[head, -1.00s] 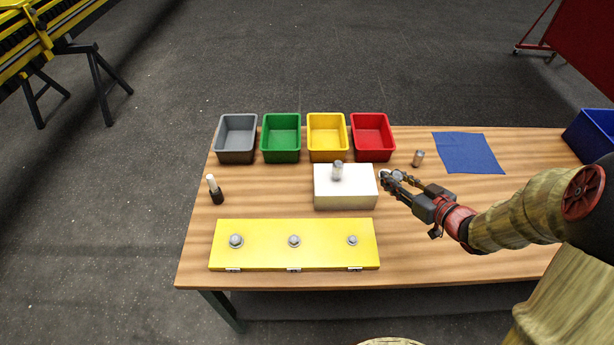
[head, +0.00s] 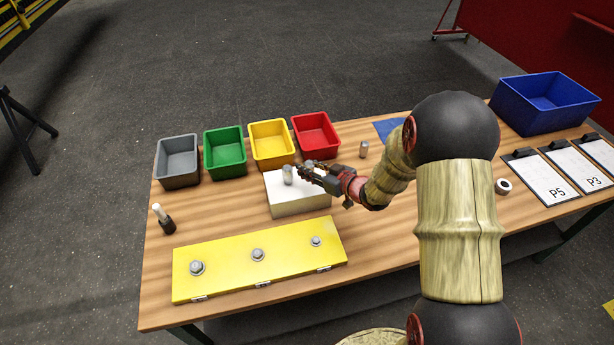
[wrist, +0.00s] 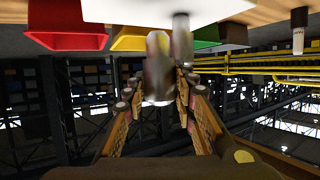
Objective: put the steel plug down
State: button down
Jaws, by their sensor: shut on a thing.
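My gripper (head: 310,171) is shut on a steel plug, a small grey metal cylinder, over the right part of the white block (head: 298,206). In the wrist view the held plug (wrist: 158,70) shows between the fingers (wrist: 155,98). Whether its end touches the block I cannot tell. A second, similar metal cylinder (head: 288,175) stands upright on the block, just left of my gripper; it also shows behind the held plug in the wrist view (wrist: 182,38). My fingers hide much of the held plug in the head view.
Grey (head: 178,160), green (head: 225,153), yellow (head: 272,145) and red (head: 316,135) bins line the back. A yellow plate (head: 225,272) with three bolts lies in front. Another small cylinder (head: 364,149) stands behind my gripper. A black-and-white bottle (head: 163,219) stands at left.

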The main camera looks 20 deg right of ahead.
jog(key=shift+w+a+f, duration=0.1)
jog(key=shift+w+f, duration=0.2)
jog(key=shift+w+f+b, duration=0.15)
jog(key=shift+f+b, duration=0.15)
jog(key=shift+f, duration=1.35)
jog(key=c, duration=1.5)
grip_release()
jog(key=shift+f, duration=0.15)
jog(key=shift+o, duration=0.2)
